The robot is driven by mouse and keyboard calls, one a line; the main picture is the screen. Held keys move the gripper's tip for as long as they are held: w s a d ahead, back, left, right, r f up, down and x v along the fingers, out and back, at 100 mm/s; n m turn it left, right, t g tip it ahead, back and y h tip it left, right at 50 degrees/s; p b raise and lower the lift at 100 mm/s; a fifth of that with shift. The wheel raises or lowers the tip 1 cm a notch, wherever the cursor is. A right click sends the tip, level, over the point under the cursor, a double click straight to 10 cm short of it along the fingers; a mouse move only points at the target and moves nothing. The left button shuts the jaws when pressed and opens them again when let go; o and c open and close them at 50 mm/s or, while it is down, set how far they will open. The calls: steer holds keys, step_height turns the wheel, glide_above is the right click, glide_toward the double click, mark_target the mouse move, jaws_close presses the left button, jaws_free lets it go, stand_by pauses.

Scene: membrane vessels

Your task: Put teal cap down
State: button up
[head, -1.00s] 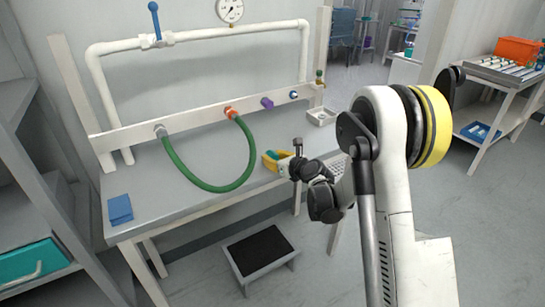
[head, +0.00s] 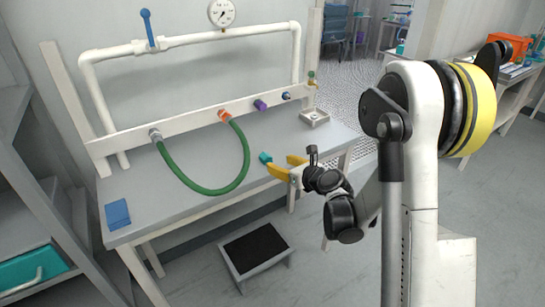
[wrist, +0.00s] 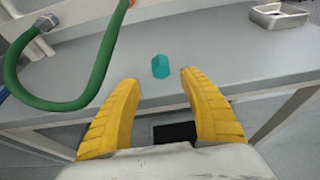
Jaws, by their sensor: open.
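The teal cap (head: 265,158) rests on the grey bench top near its front edge. In the wrist view the teal cap (wrist: 160,66) sits just beyond the fingertips, centred between them and apart from both. My gripper (head: 281,167) is open and empty, with its yellow fingers pointing at the cap. In the wrist view my gripper (wrist: 158,76) shows both fingers spread wide.
A green hose (head: 216,190) loops over the bench left of the cap, joined to fittings on the white rail. A small metal tray (head: 315,118) stands at the back right. A blue cloth (head: 117,214) lies at the left. A black-topped step (head: 255,249) stands below.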

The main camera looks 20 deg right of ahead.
steer(key=s+a+r+n+g+h, duration=0.1)
steer(key=s+a+r+n+g, duration=0.1)
steer(key=s+r+n, duration=0.45)
steer(key=s+a+r+n+g, duration=0.2)
steer(key=s+a+r+n, duration=0.1)
steer(key=s+n, duration=0.6)
steer(key=s+d+n+g+h, duration=0.2)
steer(key=s+n+h, duration=0.1)
steer(key=s+n, duration=1.4)
steer(key=shift+s+d+r, duration=0.15)
steer(key=shift+s+r, duration=0.15)
